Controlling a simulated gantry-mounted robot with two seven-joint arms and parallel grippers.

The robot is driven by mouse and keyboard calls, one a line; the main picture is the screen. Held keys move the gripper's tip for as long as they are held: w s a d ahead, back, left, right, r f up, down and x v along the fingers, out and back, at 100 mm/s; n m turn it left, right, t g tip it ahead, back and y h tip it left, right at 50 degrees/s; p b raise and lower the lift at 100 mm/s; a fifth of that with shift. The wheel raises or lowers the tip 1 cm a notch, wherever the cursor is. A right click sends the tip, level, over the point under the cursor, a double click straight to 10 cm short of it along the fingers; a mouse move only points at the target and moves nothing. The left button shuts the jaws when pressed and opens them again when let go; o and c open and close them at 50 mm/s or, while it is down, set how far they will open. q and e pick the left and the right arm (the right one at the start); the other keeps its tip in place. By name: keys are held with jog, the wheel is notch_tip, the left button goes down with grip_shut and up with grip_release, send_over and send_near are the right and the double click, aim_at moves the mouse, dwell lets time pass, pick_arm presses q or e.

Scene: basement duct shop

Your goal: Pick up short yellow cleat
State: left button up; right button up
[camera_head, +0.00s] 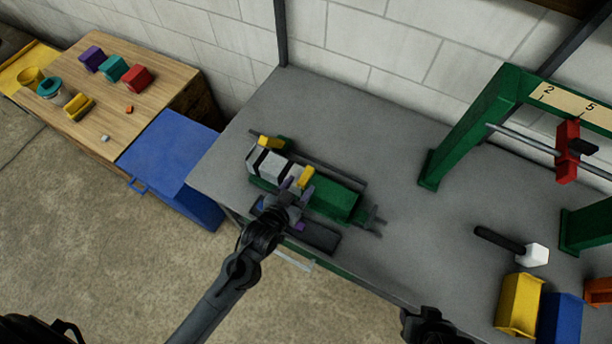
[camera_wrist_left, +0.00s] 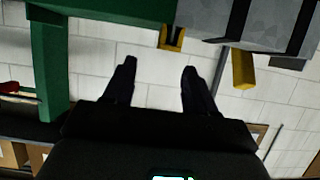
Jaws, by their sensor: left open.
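Two yellow pieces show on the green bench machine (camera_head: 333,199); I cannot tell for sure which is the short yellow cleat. One yellow piece (camera_head: 307,177) stands at the near end of the grey and black blocks, by my left gripper (camera_head: 296,186). The other yellow piece (camera_head: 270,141) is at the far left end of the blocks. In the left wrist view, a notched yellow piece (camera_wrist_left: 172,38) is ahead of the open, empty fingers (camera_wrist_left: 160,70), apart from them. A yellow bar (camera_wrist_left: 243,70) is to its right. A dark part of my right arm shows at the bottom.
The grey bench (camera_head: 400,215) has free room right of the machine. A wooden table (camera_head: 150,95) with coloured blocks and a blue cabinet (camera_head: 170,150) stand left.

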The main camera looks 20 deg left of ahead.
aim_at(309, 171)
pick_arm(q)
jog(key=shift+a+p+x, duration=0.2)
jog(key=shift+x, duration=2)
jog(key=shift+a+p+x, duration=0.15)
jog(key=shift+a+x, duration=0.05)
jog(key=shift+x, duration=2)
jog(key=shift+c, duration=0.3)
